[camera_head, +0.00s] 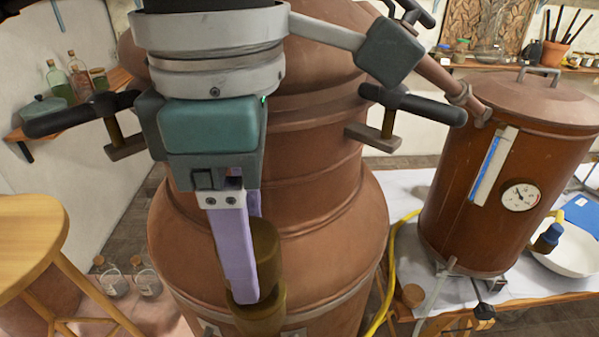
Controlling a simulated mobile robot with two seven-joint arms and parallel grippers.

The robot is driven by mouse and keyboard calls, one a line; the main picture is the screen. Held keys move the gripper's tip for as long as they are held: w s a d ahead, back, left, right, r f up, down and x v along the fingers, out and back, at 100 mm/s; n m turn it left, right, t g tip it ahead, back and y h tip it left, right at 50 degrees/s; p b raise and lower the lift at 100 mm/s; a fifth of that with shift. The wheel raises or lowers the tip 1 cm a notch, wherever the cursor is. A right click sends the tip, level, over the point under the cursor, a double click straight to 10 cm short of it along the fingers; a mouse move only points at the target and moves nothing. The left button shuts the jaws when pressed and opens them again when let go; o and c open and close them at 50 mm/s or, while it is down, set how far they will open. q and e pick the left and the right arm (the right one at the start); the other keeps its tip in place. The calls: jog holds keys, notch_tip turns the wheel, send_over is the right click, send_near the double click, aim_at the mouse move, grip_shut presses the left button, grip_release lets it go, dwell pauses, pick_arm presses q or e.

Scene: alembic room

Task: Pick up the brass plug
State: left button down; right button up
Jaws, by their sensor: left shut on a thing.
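My left gripper (250,270) reaches down in front of the large copper still (325,230), its lavender fingers pointing downward. It is shut on the brass plug (266,247), a dark brass cylinder partly hidden behind the near finger. A wider brass piece (260,318) shows just below the plug on the still's lower front. I cannot tell whether the plug touches or sits in it. My right gripper is not in view.
Dark-handled clamps (412,104) stick out from the still's sides. At right, a copper vessel (490,190) with a gauge (520,196) stands on a white-covered table beside a white bowl (570,255). A yellow hose (388,275) hangs nearby. A wooden stool (30,240) stands left.

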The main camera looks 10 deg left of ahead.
pick_arm(q)
notch_tip(320, 180, up, 17)
jog(key=p, duration=0.8)
